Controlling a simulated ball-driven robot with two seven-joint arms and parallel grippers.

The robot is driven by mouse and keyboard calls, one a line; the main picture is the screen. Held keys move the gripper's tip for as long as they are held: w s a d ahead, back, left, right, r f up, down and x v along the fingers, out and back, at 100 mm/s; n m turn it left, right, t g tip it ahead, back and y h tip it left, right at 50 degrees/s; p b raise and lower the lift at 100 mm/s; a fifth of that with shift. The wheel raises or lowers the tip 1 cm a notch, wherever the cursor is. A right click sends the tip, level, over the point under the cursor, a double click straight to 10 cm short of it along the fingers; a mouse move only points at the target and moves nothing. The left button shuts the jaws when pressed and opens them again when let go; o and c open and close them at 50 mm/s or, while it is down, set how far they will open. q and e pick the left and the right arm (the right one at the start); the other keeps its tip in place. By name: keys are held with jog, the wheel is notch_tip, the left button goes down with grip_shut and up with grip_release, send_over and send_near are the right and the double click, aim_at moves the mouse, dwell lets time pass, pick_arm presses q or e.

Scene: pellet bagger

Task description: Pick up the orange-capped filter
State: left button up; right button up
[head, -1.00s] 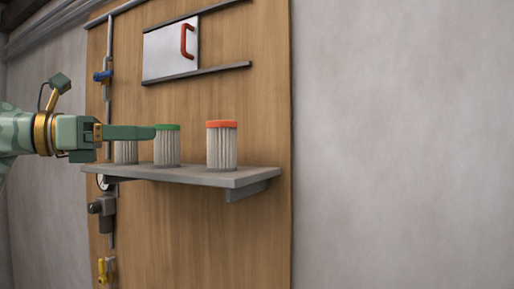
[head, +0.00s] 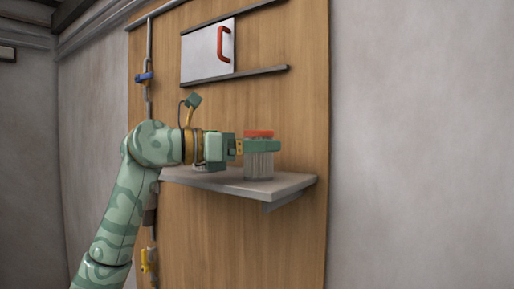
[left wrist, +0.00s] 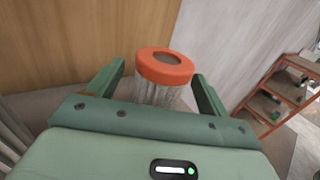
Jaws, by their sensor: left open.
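The orange-capped filter (head: 258,168) stands upright on the grey shelf (head: 290,185), its pleated white body below an orange cap. My left gripper (head: 268,146) reaches it from the left, and a green finger crosses in front of its body just below the cap. In the left wrist view the filter (left wrist: 164,68) is between the two open fingers of the gripper (left wrist: 161,78). The right finger looks closer to it than the left one; I cannot tell whether it touches. My right gripper is out of view.
Part of another pale filter (head: 200,168) shows under my gripper on the shelf. A white panel with a red handle (head: 224,44) is on the wooden board above. A blue valve (head: 144,77) and a yellow valve (head: 150,260) are on the pipe at left. An orange rack (left wrist: 285,92) stands farther off.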

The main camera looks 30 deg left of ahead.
pick_arm(q)
jog(key=x, duration=0.2)
jog(key=shift+w+d, duration=0.25)
jog(key=shift+s+a, duration=0.15)
jog(key=shift+c, duration=0.9)
jog(key=c, duration=0.9)
jog(key=shift+r, duration=0.1)
